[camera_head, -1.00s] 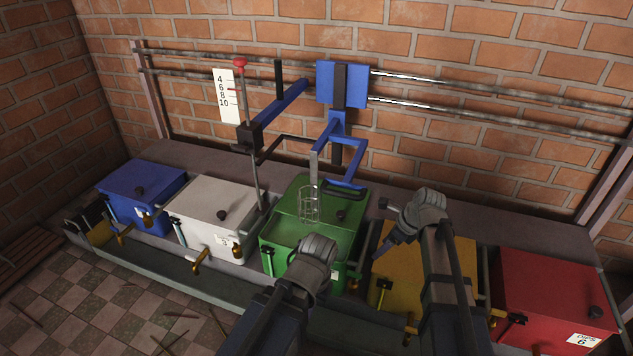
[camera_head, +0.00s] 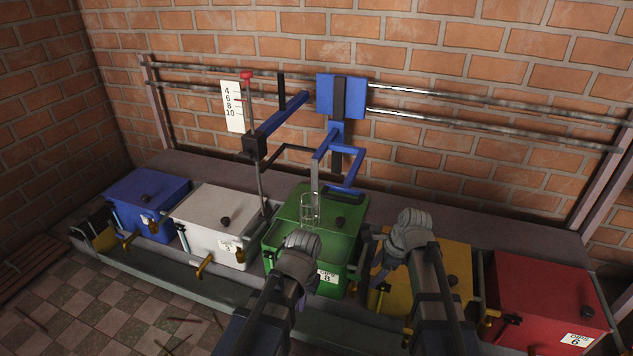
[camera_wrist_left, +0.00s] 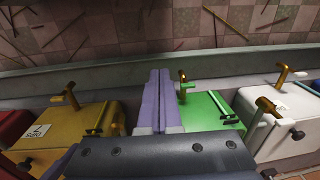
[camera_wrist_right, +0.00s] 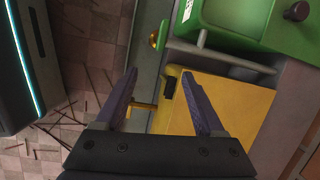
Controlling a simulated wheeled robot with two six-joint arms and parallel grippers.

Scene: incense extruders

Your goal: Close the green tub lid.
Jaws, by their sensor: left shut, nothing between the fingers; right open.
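The green tub (camera_head: 345,262) stands mid-row in the head view, with a label on its front. Its green lid (camera_head: 325,226) carries a dark knob (camera_head: 340,222); the lid's exact angle is hard to tell. The lid and knob (camera_wrist_right: 297,11) also show at the top of the right wrist view. My left gripper (camera_wrist_left: 158,75) is shut and empty beside the green tub; my left wrist covers the tub's front left in the head view. My right gripper (camera_wrist_right: 160,75) is open and empty over the yellow tub (camera_wrist_right: 235,108), right of the green one.
A wire basket (camera_head: 310,208) hangs from the blue bracket (camera_head: 340,96) over the green tub. The white tub (camera_head: 215,212) stands left and the red tub (camera_head: 545,290) right. Brass taps (camera_head: 205,266) stick out in front. A blue tub (camera_head: 148,195) is far left.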

